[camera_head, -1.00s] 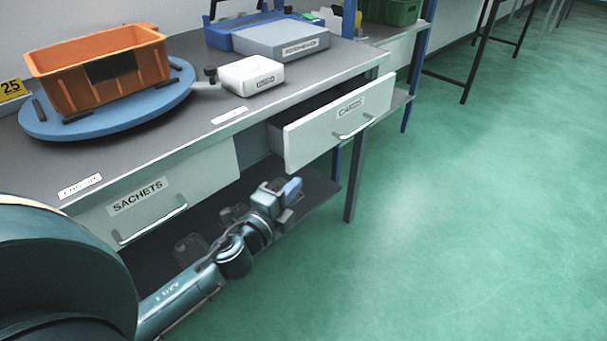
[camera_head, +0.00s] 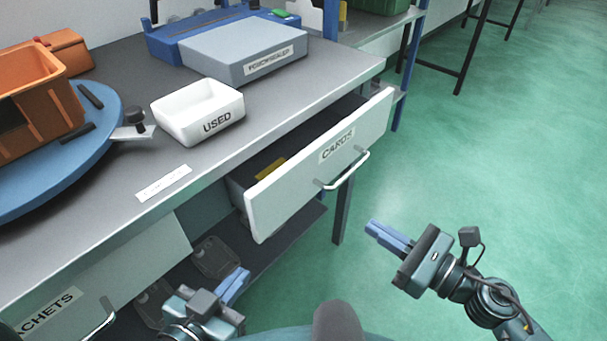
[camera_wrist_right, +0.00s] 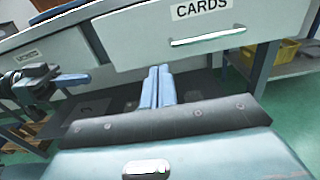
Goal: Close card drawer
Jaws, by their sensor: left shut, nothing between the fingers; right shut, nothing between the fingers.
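The drawer labelled CARDS (camera_head: 325,165) stands pulled out of the bench, with a yellow item (camera_head: 270,168) visible inside. Its silver bar handle (camera_head: 346,172) is on the front panel. The drawer front (camera_wrist_right: 135,37) and handle (camera_wrist_right: 207,37) also show in the right wrist view. My right gripper (camera_head: 372,228) is shut and empty, to the right of and below the handle, apart from it. In the right wrist view its fingers (camera_wrist_right: 158,70) point toward the drawer's lower edge. My left gripper (camera_head: 240,275) is shut and empty, below the drawer.
The SACHETS drawer (camera_head: 60,300) is at lower left. A white USED tray (camera_head: 198,110), a grey-blue box (camera_head: 245,50) and a blue turntable (camera_head: 100,120) with an orange bin (camera_head: 30,100) stand on the bench. Green floor (camera_head: 480,150) is open at right.

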